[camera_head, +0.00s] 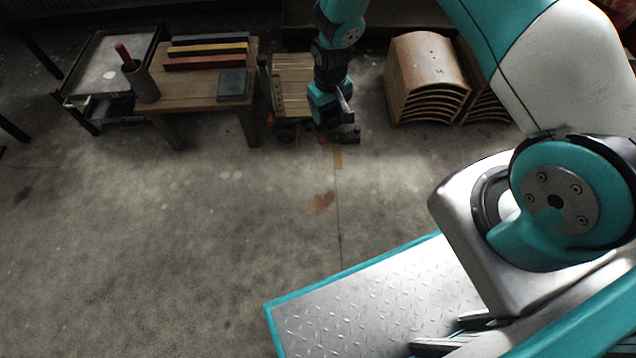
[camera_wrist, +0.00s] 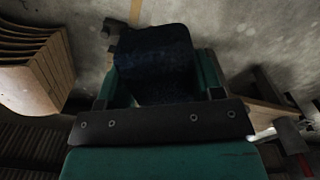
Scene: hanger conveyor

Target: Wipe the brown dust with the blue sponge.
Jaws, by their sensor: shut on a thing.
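The brown dust (camera_head: 322,203) is a small rusty patch on the bare concrete floor, in the middle of the head view. My gripper (camera_head: 344,133) hangs above the floor beyond the dust, higher in the picture and apart from it. In the wrist view the blue sponge (camera_wrist: 157,62) is a dark blue block with rounded corners, held between the jaws. My gripper is shut on it. In the head view the sponge cannot be told apart from the dark gripper. I cannot make out the dust in the wrist view.
A wooden table (camera_head: 190,95) with coloured bars (camera_head: 207,50) and a dark block (camera_head: 233,84) stands at the back left, beside a metal cart (camera_head: 108,65). Stacked curved wooden panels (camera_head: 425,70) stand right of my gripper. The floor around the dust is clear.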

